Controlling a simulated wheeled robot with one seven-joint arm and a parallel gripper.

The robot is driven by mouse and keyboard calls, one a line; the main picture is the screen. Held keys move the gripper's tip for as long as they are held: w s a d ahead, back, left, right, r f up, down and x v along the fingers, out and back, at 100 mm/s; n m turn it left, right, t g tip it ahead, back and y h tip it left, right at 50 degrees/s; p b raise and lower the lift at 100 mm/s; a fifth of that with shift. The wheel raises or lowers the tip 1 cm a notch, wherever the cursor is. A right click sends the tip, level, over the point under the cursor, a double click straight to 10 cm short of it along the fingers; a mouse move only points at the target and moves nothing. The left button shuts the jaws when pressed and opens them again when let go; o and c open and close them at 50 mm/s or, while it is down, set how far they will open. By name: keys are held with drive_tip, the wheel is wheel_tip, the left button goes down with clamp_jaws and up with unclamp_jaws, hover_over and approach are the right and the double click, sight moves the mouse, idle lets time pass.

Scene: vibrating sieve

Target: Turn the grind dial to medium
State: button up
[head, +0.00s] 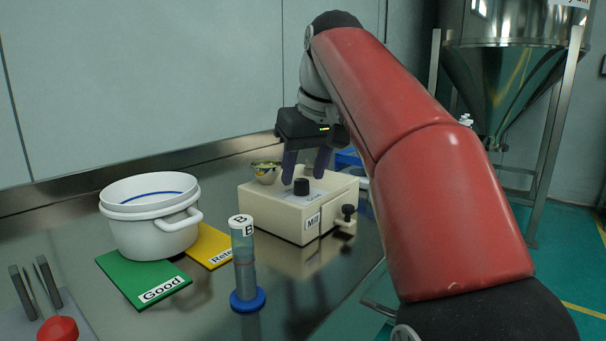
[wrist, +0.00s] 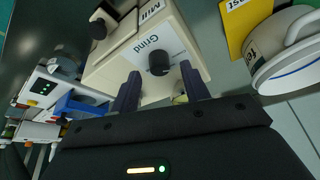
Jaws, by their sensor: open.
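The cream mill box (head: 281,222) stands on the steel bench, with a "Mill" label on its front. The black grind dial (head: 301,187) sits on its top and shows in the wrist view as a black knob (wrist: 158,63) beside the word "Grind". The dial's setting cannot be read. My gripper (head: 304,180) is open and points down over the mill top, behind the dial. In the wrist view my gripper (wrist: 160,88) has its fingers spread to either side, with the dial apart from both. A second black knob (head: 348,210) is on the mill's front right.
A white pot (head: 155,236) stands at left by a green "Good" card (head: 145,283) and a yellow card (head: 212,247). A clear cylinder marked B (head: 245,270) stands in front of the mill. A small bowl (head: 265,170) and blue item (head: 348,158) are near the mill.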

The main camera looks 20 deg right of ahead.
drive_tip(key=shift+x, duration=0.8)
drive_tip(key=c, duration=1)
drive_tip(key=shift+a+m, duration=0.1)
drive_tip(key=shift+m, duration=0.2)
drive_tip(key=m+h, duration=0.2)
drive_tip(key=m, duration=0.3)
drive_tip(key=shift+a+m, duration=0.15)
drive_tip(key=shift+m, duration=0.15)
drive_tip(key=m+h, duration=0.1)
drive_tip(key=m, duration=0.1)
drive_tip(key=m+g+h, duration=0.1)
drive_tip(key=m, duration=0.2)
drive_tip(key=shift+w+a, duration=0.1)
drive_tip(key=shift+m, duration=0.4)
